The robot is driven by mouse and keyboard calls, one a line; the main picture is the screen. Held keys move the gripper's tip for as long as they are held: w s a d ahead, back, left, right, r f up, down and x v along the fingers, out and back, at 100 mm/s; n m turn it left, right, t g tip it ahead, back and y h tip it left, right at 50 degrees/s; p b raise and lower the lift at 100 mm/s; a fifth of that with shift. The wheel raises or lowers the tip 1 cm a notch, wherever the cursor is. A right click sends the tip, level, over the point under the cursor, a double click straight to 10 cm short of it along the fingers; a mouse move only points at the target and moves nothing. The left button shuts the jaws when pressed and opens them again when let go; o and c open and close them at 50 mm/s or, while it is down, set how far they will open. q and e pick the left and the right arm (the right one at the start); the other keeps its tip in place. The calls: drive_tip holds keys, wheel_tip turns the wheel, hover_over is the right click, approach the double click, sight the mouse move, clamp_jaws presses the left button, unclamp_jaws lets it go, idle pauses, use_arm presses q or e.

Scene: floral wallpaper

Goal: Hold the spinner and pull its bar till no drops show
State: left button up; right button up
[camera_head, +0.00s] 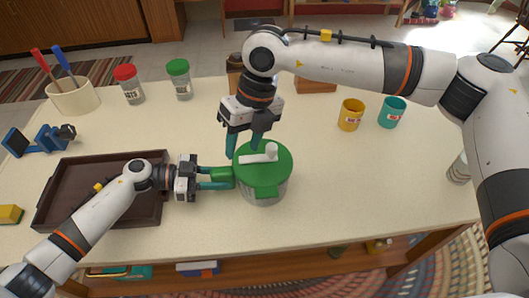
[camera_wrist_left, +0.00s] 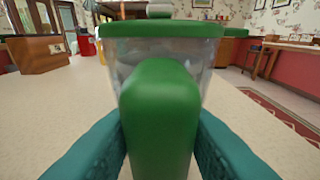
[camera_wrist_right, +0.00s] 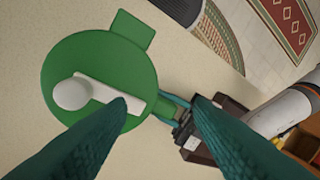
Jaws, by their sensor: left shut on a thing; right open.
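The spinner (camera_head: 263,185) stands on the table, a clear tub with a green lid (camera_head: 276,180) and a green side handle (camera_wrist_left: 160,105). The white bar (camera_head: 260,155) with its round knob (camera_wrist_right: 72,94) lies across the lid. My left gripper (camera_head: 218,178) is shut on the handle from the left, one finger on each side. My right gripper (camera_head: 244,152) is open, pointing down over the lid's back left edge; in the right wrist view the bar's knobless end is near its left fingertip. The tub wall shows pale blurred patches in the left wrist view; I cannot make out drops.
A brown tray (camera_head: 75,172) lies left of the spinner under my left arm. Two jars (camera_head: 132,88), (camera_head: 180,82) and a pot with utensils (camera_head: 72,98) stand behind. Yellow (camera_head: 350,116) and teal (camera_head: 391,113) cups stand back right. The table's front right is clear.

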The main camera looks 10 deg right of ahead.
sight(271, 146)
drive_tip(key=w+d+r+t+h, duration=0.1)
drive_tip(key=w+d+r+h, duration=0.2)
drive_tip(key=d+r, duration=0.3)
wheel_tip(271, 146, down, 10)
drive_tip(key=shift+s+f, duration=0.15)
drive_tip(key=shift+f, duration=0.05)
idle(0.4)
drive_tip(key=c, duration=0.9)
